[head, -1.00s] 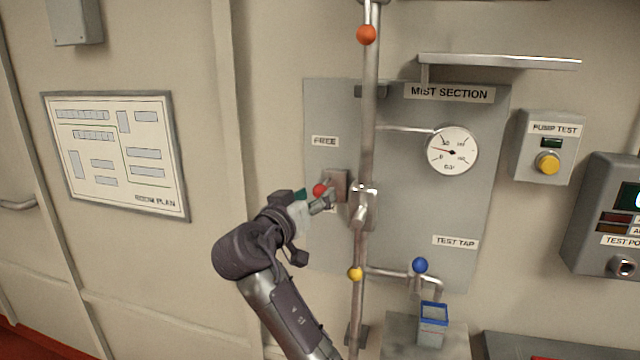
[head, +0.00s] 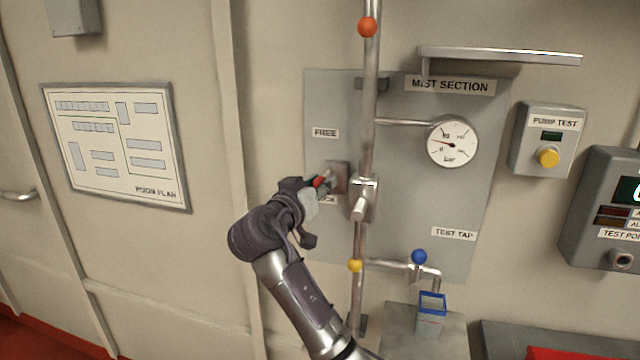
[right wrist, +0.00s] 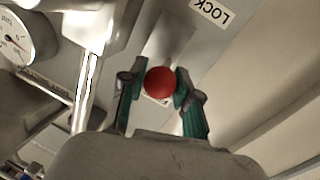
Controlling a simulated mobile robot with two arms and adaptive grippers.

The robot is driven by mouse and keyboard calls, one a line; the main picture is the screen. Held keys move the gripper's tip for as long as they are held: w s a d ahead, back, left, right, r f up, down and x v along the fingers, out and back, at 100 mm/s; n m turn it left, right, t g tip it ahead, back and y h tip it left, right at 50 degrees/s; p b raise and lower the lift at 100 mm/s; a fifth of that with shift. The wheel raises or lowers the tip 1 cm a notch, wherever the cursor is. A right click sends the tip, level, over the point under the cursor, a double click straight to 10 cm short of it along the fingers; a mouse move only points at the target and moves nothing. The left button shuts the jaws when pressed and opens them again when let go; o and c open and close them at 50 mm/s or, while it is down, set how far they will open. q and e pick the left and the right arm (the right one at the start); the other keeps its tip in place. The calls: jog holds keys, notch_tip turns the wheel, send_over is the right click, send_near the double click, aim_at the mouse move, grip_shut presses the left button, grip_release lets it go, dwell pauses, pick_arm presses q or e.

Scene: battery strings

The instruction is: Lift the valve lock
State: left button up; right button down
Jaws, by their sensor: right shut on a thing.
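The valve lock is a short lever with a red ball knob (head: 319,182) on a grey bracket (head: 339,176) fixed to the panel, left of the vertical pipe. A FREE label is above it and a LOCK label, partly hidden by my gripper, is below. My right gripper (head: 318,187) is shut on the red knob, with the lever at the LOCK label. In the right wrist view the knob (right wrist: 160,82) sits between the two green-padded fingers (right wrist: 158,90). My left gripper is not in view.
The vertical pipe (head: 368,110) with a valve body (head: 363,198) stands just right of my gripper. A pressure gauge (head: 452,141), a blue-knobbed test tap (head: 419,257) and a blue-rimmed container (head: 431,315) are further right. The wall to the left is clear up to the room plan (head: 117,145).

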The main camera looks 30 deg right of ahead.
aim_at(319, 178)
jog(key=shift+r+p, duration=0.45)
jog(key=shift+r, duration=1.45)
jog(key=c, duration=0.8)
grip_release()
jog(key=shift+f, duration=0.1)
jog(key=shift+a+f, duration=0.1)
jog(key=shift+a, duration=0.1)
jog(key=v, duration=1.1)
jog(key=shift+s+a, duration=0.25)
